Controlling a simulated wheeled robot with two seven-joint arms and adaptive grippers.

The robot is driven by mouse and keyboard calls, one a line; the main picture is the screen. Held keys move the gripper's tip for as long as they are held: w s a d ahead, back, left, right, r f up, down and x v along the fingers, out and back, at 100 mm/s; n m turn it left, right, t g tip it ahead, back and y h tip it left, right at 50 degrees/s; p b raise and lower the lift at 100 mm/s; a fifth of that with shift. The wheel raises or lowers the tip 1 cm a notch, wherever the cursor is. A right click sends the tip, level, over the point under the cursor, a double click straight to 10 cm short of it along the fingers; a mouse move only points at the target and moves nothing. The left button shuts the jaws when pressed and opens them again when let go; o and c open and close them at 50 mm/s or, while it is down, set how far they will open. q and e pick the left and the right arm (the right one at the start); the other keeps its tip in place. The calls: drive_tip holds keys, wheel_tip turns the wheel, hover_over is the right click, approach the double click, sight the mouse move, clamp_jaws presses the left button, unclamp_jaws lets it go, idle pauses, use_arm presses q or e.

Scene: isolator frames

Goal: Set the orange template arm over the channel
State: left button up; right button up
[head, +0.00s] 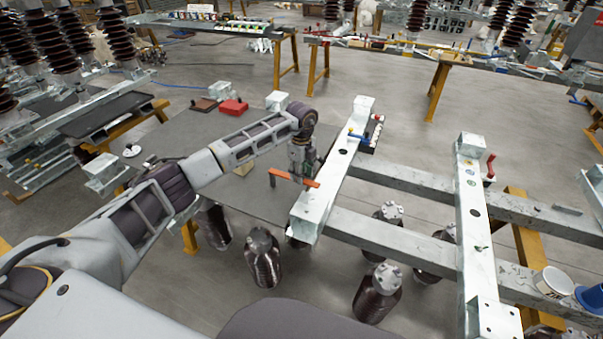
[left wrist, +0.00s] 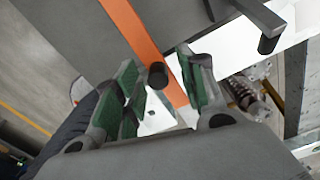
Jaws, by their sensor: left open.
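The orange template arm (head: 294,178) is a flat narrow bar below my left gripper (head: 301,168). In the left wrist view the orange bar (left wrist: 138,32) runs down between the open green-padded fingers of my left gripper (left wrist: 158,70). A dark round knob (left wrist: 157,76) stands between the fingers, apparently on the bar. The bright channel surface (left wrist: 222,50) lies below and to the right. My right gripper is not in view.
A grey table (head: 205,133) holds a red box (head: 234,107). A second galvanized beam (head: 471,205) stands at right, joined by cross rails. A blue-handled tool (head: 358,137) sits on the channel. Dark insulators (head: 262,257) stand below. A white cup (head: 553,281) is at lower right.

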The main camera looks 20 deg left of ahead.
use_arm(q)
wheel_tip(320, 180, up, 12)
drive_tip(key=shift+f, duration=0.15)
idle(0.5)
idle(0.4)
